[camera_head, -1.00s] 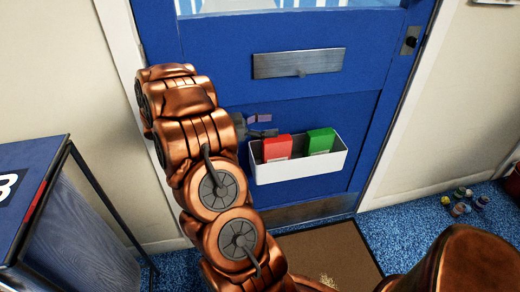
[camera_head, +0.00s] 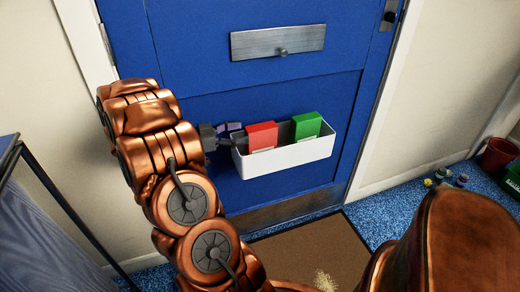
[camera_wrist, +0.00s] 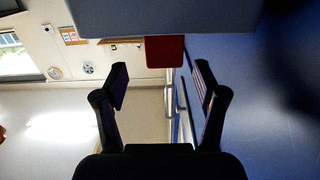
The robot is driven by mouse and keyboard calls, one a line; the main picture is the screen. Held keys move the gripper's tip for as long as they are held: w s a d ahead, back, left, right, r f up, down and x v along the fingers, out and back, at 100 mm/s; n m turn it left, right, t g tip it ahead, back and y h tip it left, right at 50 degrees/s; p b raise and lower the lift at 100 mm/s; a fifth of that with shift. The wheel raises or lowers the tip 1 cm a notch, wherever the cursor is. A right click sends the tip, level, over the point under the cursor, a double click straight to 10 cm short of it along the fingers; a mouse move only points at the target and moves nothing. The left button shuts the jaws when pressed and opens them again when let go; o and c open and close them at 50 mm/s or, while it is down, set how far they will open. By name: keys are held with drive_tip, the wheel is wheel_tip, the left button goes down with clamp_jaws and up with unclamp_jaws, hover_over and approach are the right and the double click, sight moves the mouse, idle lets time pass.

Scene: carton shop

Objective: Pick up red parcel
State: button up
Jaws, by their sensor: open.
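The red parcel (camera_head: 262,136) stands upright in a white box (camera_head: 290,157) on the blue door, at the box's left end. In the wrist view the red parcel (camera_wrist: 165,52) shows ahead of the fingers, between their lines, projecting past the box's edge (camera_wrist: 165,18). My gripper (camera_head: 233,135) is just left of the parcel's upper part, by the box's left end. Its two fingers are spread in the wrist view (camera_wrist: 160,85), with nothing between them. Whether a finger touches the parcel or box is unclear in the head view.
A green parcel (camera_head: 306,126) stands to the right of the red one in the same box. A metal plate with a knob (camera_head: 278,42) is on the door above. A brown mat (camera_head: 310,250) lies below. A dark-framed table (camera_head: 30,220) stands at the left.

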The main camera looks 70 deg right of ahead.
sight(263, 136)
drive_tip(key=shift+b+x, duration=0.85)
drive_tip(key=shift+x, duration=2.95)
drive_tip(key=shift+w+d, duration=0.15)
drive_tip(key=shift+c, duration=0.2)
clamp_jaws()
